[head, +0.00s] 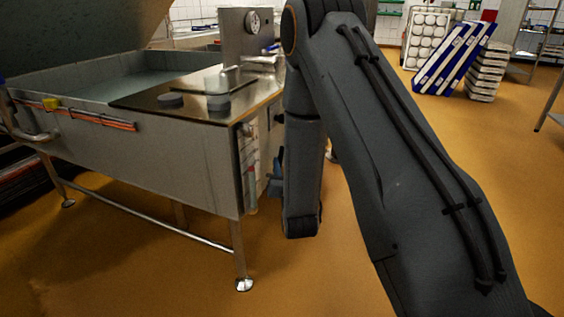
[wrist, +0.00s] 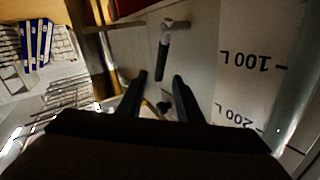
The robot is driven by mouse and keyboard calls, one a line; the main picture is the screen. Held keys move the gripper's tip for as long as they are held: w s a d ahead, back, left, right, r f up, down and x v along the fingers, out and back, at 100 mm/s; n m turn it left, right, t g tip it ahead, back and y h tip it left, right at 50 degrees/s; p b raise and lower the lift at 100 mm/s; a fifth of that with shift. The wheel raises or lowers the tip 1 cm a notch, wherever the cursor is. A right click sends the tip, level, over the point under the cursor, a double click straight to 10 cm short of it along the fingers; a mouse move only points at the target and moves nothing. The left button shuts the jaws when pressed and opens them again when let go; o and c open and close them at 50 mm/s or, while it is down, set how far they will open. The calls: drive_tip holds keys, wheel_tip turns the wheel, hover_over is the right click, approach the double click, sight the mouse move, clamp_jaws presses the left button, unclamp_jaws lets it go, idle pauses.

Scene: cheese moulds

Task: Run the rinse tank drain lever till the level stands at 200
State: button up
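The steel rinse tank (head: 150,160) stands at the left in the head view. In the wrist view a lever with a black grip (wrist: 163,62) and a steel pivot sticks out from a pale panel. My gripper (wrist: 161,79) is open, its two dark fingers apart, with the grip beyond the fingertips and nothing visibly clamped. A small dark knob shows between the fingers. A scale (wrist: 245,90) with upside-down marks 100 L and 200 L is to the right, beside a clear-looking upright tube (wrist: 295,85). I cannot make out the liquid level.
A box with a round dial (head: 253,22) stands on the tank's top. A tank leg (head: 240,255) meets the floor near my arm. Stacked trays and blue-white boards (head: 450,58) stand at the back right. The orange floor (head: 510,170) at the right is mostly clear.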

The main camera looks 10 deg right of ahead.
sight(282, 155)
drive_tip(key=w, duration=0.3)
drive_tip(key=w+b, duration=0.1)
drive_tip(key=w, duration=0.1)
drive_tip(key=shift+d, duration=0.25)
clamp_jaws()
